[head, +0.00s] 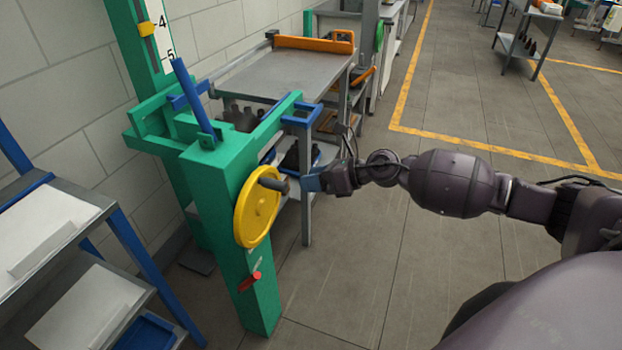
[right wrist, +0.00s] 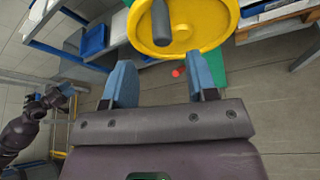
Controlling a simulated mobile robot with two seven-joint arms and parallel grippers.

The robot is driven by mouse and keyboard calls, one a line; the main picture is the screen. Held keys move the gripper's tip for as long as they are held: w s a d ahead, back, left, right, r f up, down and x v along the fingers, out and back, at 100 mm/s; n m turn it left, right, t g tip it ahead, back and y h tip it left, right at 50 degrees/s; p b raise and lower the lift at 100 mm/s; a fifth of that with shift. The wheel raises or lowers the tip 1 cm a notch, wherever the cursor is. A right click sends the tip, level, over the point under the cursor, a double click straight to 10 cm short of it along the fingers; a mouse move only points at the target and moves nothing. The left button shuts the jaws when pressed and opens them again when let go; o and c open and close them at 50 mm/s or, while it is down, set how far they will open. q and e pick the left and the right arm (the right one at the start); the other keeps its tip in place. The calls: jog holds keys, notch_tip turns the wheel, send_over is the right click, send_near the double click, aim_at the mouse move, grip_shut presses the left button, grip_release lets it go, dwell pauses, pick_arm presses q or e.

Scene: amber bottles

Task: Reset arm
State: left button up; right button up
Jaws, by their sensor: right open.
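My right gripper (head: 312,183) is in front of a yellow handwheel (head: 256,207) on a green post. In the right wrist view its blue fingers (right wrist: 161,72) are spread apart with nothing between them. The wheel's dark grey handle (head: 272,185) points towards the gripper. In the right wrist view the handle (right wrist: 162,22) lies beyond the fingertips, with the wheel (right wrist: 195,28) behind it. My left gripper (right wrist: 48,103) shows small at the left of the right wrist view, too small to tell its state. It is outside the head view.
The green frame (head: 238,180) carries a blue lever (head: 193,98). A red knob (head: 249,281) is below the wheel. A grey table (head: 285,74) stands behind, with dark bottles below its top. A shelf rack (head: 48,235) is at left.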

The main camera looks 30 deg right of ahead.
dwell(0.3)
notch_tip(320, 180, up, 4)
jog(key=w+r+m+t, duration=0.15)
jog(key=m+t, duration=0.25)
jog(key=m, duration=0.4)
jog(key=s+a+f+m+g+h, duration=0.2)
jog(key=s+f+m+h, duration=0.8)
jog(key=s+f+m, duration=1.5)
jog(key=s+a+m, duration=0.1)
jog(key=s+m, duration=0.2)
jog(key=m, duration=0.4)
jog(key=shift+a+f, duration=0.15)
jog(key=shift+f, duration=0.2)
